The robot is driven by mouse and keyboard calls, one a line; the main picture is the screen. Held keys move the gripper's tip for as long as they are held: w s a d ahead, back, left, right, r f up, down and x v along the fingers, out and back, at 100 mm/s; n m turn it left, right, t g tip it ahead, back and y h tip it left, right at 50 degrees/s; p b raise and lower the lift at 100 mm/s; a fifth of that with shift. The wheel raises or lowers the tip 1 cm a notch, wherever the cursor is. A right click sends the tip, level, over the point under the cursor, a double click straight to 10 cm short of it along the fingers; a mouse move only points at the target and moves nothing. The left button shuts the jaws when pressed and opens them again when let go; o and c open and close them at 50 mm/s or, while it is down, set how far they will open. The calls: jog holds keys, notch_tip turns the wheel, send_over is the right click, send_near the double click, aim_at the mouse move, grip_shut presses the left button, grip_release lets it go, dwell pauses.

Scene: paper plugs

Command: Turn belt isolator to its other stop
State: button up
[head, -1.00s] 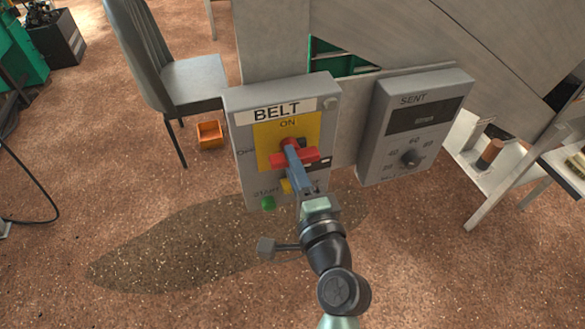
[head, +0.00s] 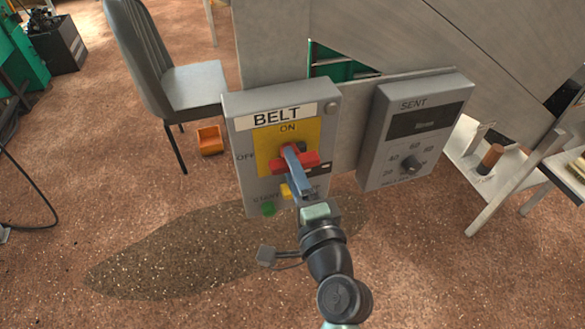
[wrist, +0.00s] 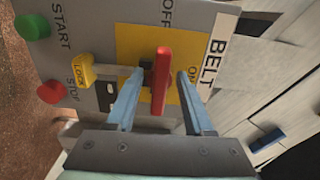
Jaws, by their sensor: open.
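The belt isolator is a red handle (head: 309,160) on a yellow plate (head: 263,139) on the grey BELT box (head: 242,108). The handle lies crosswise, in line with the OFF label at the left of the plate; ON is at its top. In the wrist view the red handle (wrist: 162,82) stands between the two blue fingers of my gripper (wrist: 159,76). The fingers are open, one on each side, with a visible gap to the handle on both sides. In the head view my gripper (head: 290,153) reaches the handle from the front and hides part of it.
A yellow LOCK tab (wrist: 83,70), a green START button (wrist: 32,27) and a red STOP button (wrist: 50,92) sit below the plate. A grey SENT box (head: 373,148) with a dial is to the right. A chair (head: 196,86) and an orange bin (head: 209,140) stand left.

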jog(key=b+v, duration=0.3)
jog(key=v, duration=1)
jog(key=shift+r, duration=0.1)
